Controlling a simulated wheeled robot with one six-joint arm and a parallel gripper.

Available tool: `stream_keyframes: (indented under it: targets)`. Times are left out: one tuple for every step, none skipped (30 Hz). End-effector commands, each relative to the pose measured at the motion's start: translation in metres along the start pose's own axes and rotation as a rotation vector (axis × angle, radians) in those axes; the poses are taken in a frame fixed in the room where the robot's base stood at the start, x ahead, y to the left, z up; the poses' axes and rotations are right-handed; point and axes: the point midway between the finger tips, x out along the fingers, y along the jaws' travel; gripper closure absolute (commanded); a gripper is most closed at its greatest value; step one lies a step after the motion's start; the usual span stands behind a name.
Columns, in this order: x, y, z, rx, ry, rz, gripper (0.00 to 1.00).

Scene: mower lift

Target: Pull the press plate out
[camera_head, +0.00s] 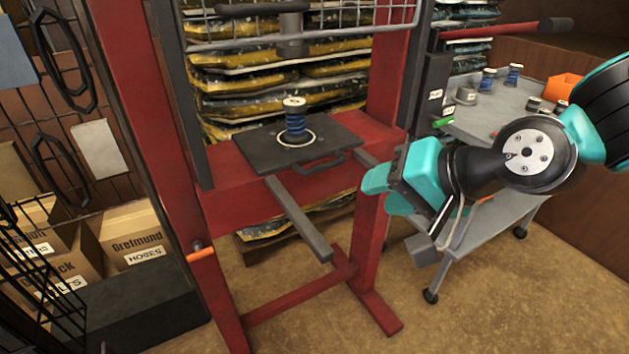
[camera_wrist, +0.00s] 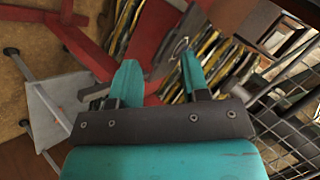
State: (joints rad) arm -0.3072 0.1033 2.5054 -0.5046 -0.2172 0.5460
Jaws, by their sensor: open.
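The press plate (camera_head: 262,153) is a dark flat plate on the red press frame (camera_head: 230,175), under the ram (camera_head: 290,35). A dark bar handle (camera_head: 322,165) is on its front edge. A blue coil-spring part (camera_head: 295,122) stands upright on it inside a pale ring. My gripper (camera_head: 383,192) is open and empty, with teal fingers apart. It is right of the handle and in front of the right red post, not touching the handle. In the wrist view my gripper (camera_wrist: 158,72) shows both fingers apart, with a dark plate-like surface beyond them.
Two grey rails (camera_head: 300,222) stick out from the press below the plate. A wire guard (camera_head: 300,22) hangs above. A grey wheeled cart (camera_head: 490,150) with small parts stands at right. Boxes (camera_head: 135,235) sit at left. The floor in front is clear.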

Motion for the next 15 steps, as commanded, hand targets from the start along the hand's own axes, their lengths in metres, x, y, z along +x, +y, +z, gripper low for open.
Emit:
stream_keyframes:
  targets:
    - [0.03,0.017,-0.003,0.098,0.063,-0.042,0.58]
    - [0.041,0.02,-0.009,0.158,0.108,-0.074,0.58]
    - [0.054,0.025,-0.016,0.234,0.162,-0.116,0.58]
    - [0.062,0.029,-0.021,0.286,0.202,-0.148,0.58]
    - [0.069,0.033,-0.026,0.336,0.236,-0.177,0.58]
    - [0.077,0.038,-0.031,0.394,0.28,-0.216,0.58]
    - [0.082,0.041,-0.035,0.433,0.308,-0.242,0.58]
    - [0.086,0.044,-0.038,0.468,0.332,-0.266,0.58]
    - [0.09,0.048,-0.041,0.507,0.361,-0.296,0.58]
    - [0.093,0.049,-0.043,0.531,0.379,-0.316,0.58]
    - [0.095,0.051,-0.045,0.551,0.394,-0.333,0.58]
    - [0.096,0.053,-0.047,0.573,0.409,-0.351,0.58]
    - [0.097,0.053,-0.048,0.584,0.419,-0.362,0.58]
    - [0.098,0.054,-0.05,0.593,0.425,-0.369,0.58]
    - [0.099,0.053,-0.052,0.601,0.431,-0.377,0.58]
